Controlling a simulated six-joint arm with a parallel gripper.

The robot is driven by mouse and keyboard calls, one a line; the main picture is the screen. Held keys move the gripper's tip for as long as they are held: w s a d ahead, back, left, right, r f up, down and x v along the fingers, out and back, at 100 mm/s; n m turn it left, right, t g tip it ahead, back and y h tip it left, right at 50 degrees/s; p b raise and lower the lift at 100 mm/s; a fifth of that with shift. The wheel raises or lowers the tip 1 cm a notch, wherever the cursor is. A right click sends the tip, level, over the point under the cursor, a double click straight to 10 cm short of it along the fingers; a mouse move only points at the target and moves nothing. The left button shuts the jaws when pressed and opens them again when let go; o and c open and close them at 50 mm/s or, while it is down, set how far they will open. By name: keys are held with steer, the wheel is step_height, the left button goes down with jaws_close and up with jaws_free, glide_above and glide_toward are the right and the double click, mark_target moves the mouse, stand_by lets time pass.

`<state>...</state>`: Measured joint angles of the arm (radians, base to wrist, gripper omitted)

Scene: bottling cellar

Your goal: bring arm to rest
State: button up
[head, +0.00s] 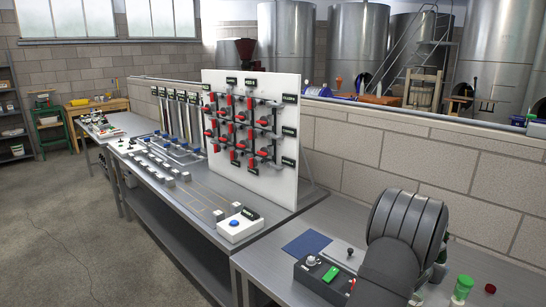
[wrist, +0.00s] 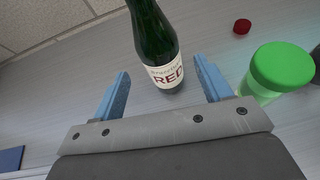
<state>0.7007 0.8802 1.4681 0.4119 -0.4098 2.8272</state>
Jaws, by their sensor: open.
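My gripper (wrist: 161,68) is open in the wrist view, its two blue fingers spread wide. A dark green glass bottle (wrist: 154,35) with a white label reading "RED" shows between and beyond the fingertips. It appears to stand on the grey table (wrist: 60,92), with a visible gap to each finger. I cannot tell how far the fingertips are from it in depth. In the head view my dark arm stands at the lower right and hides my gripper and most of what is behind it.
A green-capped jar (wrist: 282,68) stands close to the right finger; it also shows in the head view (head: 463,285). A red cap (wrist: 242,26) lies beyond it. A control box (head: 322,277) and blue mat (head: 306,243) lie left of my arm. A white valve panel (head: 252,140) stands farther left.

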steer(key=shift+x, duration=3.05)
steer(key=v, duration=1.7)
steer(key=shift+s+a+r, duration=0.1)
steer(key=shift+s+a, duration=0.1)
steer(key=shift+a, duration=0.05)
steer(key=x, duration=1.7)
steer(key=shift+w+d, duration=0.15)
steer(key=shift+d, duration=0.05)
step_height(320, 180, up, 19)
steer(key=shift+d, duration=0.1)
